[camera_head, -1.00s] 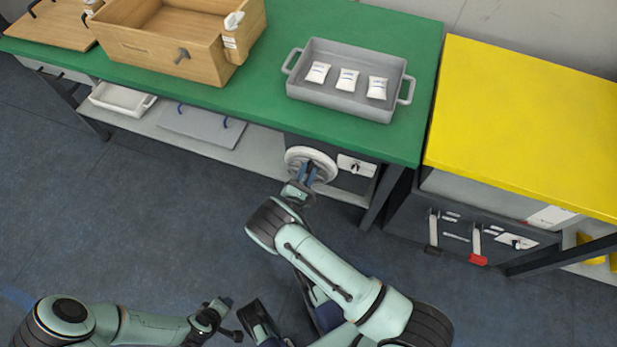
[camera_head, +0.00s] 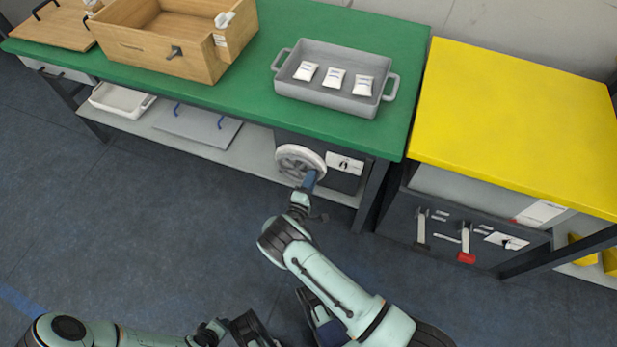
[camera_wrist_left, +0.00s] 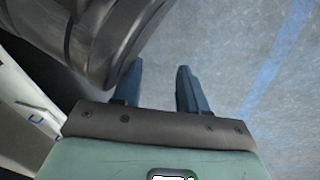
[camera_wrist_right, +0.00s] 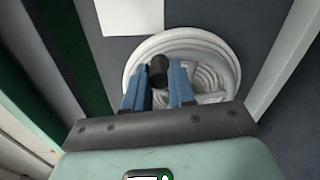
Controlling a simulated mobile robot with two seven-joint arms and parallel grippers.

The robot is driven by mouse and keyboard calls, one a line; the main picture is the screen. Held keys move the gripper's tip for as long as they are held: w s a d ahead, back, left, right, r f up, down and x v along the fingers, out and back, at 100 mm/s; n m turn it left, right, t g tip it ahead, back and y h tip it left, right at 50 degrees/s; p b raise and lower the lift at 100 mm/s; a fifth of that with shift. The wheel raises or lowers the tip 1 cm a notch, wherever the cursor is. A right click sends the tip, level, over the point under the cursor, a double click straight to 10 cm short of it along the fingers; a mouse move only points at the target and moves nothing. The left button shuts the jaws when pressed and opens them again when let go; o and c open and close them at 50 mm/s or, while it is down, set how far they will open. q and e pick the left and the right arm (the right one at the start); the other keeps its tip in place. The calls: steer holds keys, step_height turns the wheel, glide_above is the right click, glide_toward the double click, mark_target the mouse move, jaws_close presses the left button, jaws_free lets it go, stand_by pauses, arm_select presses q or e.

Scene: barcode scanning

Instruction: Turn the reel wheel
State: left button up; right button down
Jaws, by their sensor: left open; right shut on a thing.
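The reel wheel (camera_head: 290,163) is a pale round wheel with a grey spoked face, on the dark panel under the green table. My right gripper (camera_head: 309,181) is at its lower right edge in the head view. In the right wrist view, the right gripper (camera_wrist_right: 158,82) is shut on the wheel's dark round handle (camera_wrist_right: 158,68), which sits between the blue fingers. The pale wheel (camera_wrist_right: 222,60) shows behind them; the fingers hide part of it. My left gripper (camera_wrist_left: 157,85) is open and empty in the left wrist view, over the floor.
A white label (camera_head: 345,163) is right of the wheel. The green table (camera_head: 235,115) overhangs it and carries a grey tray (camera_head: 330,100) with white packets and a wooden crate (camera_head: 150,50). A yellow table (camera_head: 520,120) with levers below stands right. The front floor (camera_head: 130,230) is clear.

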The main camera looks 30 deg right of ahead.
arm_select(q)
steer(key=shift+s+a+f+g+b, duration=0.1)
steer(key=shift+a+f+g+b, duration=0.3)
steer(key=shift+a+f, duration=0.35)
arm_select(e)
steer(key=w+a+f+m, duration=0.2)
steer(key=f+m, duration=0.3)
steer(key=m, duration=0.7)
steer(key=w+a+f+m, duration=0.2)
steer(key=f+m, duration=0.3)
steer(key=m, duration=0.7)
steer(key=shift+w+a+f, duration=0.35)
steer(key=shift+w+f, duration=0.05)
steer(key=shift+w, duration=0.25)
steer(key=c, duration=0.9)
jaws_free()
steer(key=shift+c, duration=0.2)
